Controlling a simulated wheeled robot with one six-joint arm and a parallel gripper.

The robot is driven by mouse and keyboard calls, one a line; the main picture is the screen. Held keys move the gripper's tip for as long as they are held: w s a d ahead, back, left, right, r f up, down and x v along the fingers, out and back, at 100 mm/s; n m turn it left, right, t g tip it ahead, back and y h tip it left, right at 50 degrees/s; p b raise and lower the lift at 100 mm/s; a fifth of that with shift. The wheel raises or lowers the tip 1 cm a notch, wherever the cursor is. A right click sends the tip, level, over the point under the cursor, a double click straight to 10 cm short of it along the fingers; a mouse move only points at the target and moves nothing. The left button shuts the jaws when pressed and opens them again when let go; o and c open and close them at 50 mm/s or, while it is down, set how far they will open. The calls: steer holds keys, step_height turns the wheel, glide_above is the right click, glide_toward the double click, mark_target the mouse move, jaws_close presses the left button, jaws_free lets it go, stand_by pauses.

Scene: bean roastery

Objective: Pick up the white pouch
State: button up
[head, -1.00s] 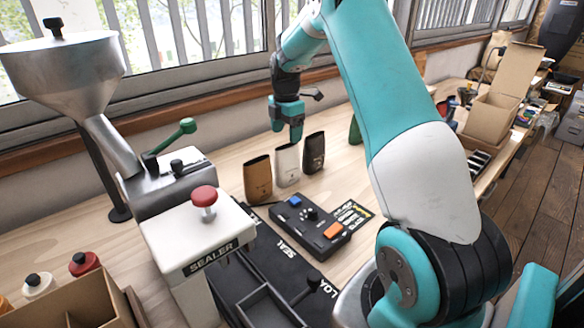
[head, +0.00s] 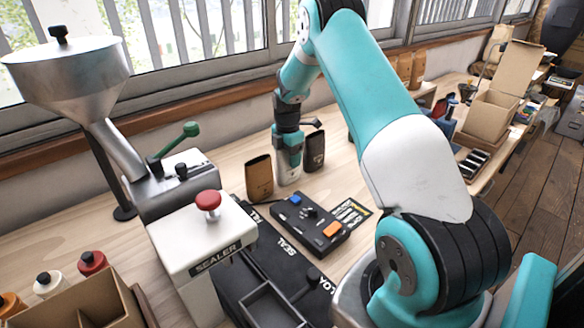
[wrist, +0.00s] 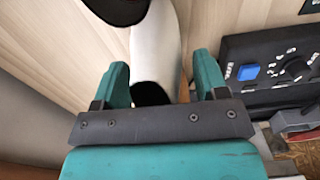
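The white pouch (head: 289,179) stands upright on the wooden bench, between a brown pouch (head: 259,177) and a black pouch (head: 314,151). My gripper (head: 289,158) has come down over it from above and hides its upper part in the head view. In the wrist view the white pouch (wrist: 155,45) shows between the two teal fingers of my gripper (wrist: 163,78), its dark mouth close to the palm. The fingers are apart, one on each side, with a small gap on the right side. I cannot tell whether the left finger touches it.
The black pouch (wrist: 117,8) is close by in the wrist view. A control box with blue and orange buttons (head: 310,221) lies in front of the pouches. The sealer (head: 205,243) and the hopper (head: 68,80) stand to the left. A window wall runs behind.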

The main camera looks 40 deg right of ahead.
steer(key=c, duration=0.9)
steer(key=shift+r, duration=0.1)
steer(key=shift+c, duration=0.2)
